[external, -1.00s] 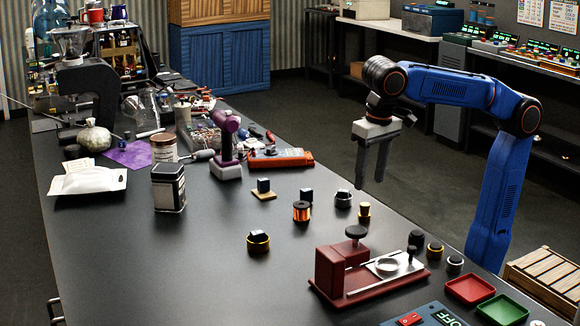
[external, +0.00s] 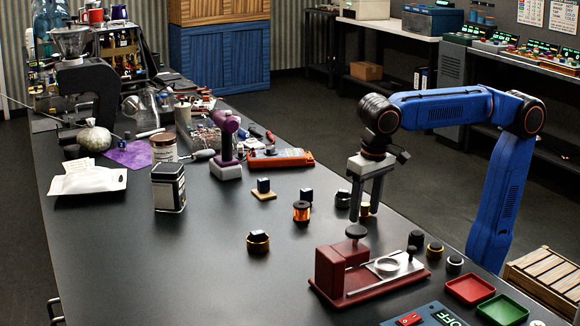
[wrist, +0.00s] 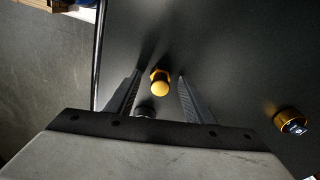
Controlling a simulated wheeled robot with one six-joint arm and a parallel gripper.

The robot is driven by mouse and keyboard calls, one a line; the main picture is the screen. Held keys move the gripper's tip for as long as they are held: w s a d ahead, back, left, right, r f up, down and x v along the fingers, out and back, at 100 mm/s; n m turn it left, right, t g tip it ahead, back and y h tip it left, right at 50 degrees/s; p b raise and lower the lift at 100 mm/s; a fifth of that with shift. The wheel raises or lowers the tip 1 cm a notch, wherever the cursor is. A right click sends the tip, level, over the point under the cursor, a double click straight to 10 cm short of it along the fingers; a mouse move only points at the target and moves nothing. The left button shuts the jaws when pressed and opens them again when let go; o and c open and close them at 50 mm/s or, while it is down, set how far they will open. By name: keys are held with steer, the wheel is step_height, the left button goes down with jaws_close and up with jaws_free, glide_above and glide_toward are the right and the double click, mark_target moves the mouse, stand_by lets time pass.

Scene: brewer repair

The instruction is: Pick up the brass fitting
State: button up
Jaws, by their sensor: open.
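The brass fitting (external: 364,209) is a small gold piece standing on the dark bench near its right edge. In the external view it is partly hidden by my gripper (external: 364,214), which points down at it. In the wrist view the brass fitting (wrist: 159,83) shows a hexagonal collar and a round cap, between the two fingers of my gripper (wrist: 160,75). My gripper is open, with a gap on each side of the fitting. I cannot tell how far down the fingertips reach on it.
A dark ring-shaped part (external: 342,199) and a copper spool (external: 301,211) stand close to the left. A red fixture (external: 330,268) with a black knob is just in front. A black part with a gold ring (external: 258,242) lies farther left.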

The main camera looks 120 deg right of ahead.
steer(key=c, duration=1.1)
steer(key=shift+c, duration=0.2)
